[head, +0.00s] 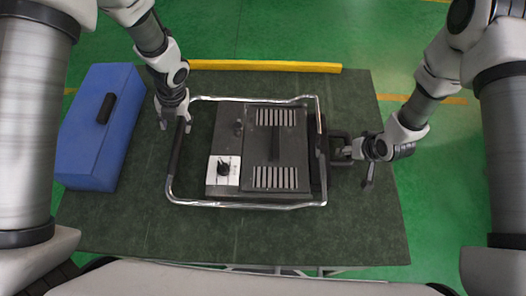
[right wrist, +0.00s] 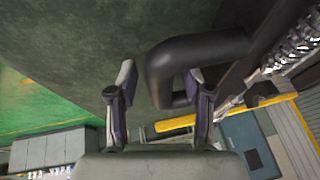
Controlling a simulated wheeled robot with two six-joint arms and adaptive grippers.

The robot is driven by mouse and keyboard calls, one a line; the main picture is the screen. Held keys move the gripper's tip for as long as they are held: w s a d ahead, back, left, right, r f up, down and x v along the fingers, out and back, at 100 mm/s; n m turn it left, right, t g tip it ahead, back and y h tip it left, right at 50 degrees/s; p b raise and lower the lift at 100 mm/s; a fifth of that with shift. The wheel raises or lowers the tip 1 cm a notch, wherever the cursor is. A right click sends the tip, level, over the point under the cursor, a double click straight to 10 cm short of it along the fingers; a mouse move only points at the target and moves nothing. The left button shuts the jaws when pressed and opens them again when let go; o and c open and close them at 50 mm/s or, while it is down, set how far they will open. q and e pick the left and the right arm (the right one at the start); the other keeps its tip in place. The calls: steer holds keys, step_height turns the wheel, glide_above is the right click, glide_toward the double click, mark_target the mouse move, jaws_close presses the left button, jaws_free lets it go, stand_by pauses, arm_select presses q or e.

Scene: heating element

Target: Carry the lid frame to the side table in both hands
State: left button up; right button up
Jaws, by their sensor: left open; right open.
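The lid frame (head: 243,206) is a silver tube frame with black side grips, lying around a dark heating unit (head: 275,150) with slotted vents and a white knob panel. My left gripper (head: 174,122) is open at the far end of the frame's left black grip (head: 178,150); contact cannot be told. My right gripper (head: 352,150) is open at the black handle (head: 338,136) on the right side. In the right wrist view, the handle's loop (right wrist: 190,55) reaches in between the open fingers of the right gripper (right wrist: 160,92), partly hiding one finger.
The dark table (head: 235,232) carries the unit. A blue box (head: 85,145) with a black handle stands at its left edge. A yellow bar (head: 265,66) lies along the far edge. Bare tabletop shows in front of the frame and at right. The green floor (head: 290,30) lies beyond.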

steer(key=shift+r, duration=0.2)
arm_select(q)
steer(key=r, duration=0.2)
steer(key=shift+d+r, duration=0.25)
steer(key=shift+r, duration=0.05)
arm_select(e)
steer(key=v, duration=1.1)
steer(key=shift+s+r, duration=0.2)
steer(key=shift+d, duration=0.1)
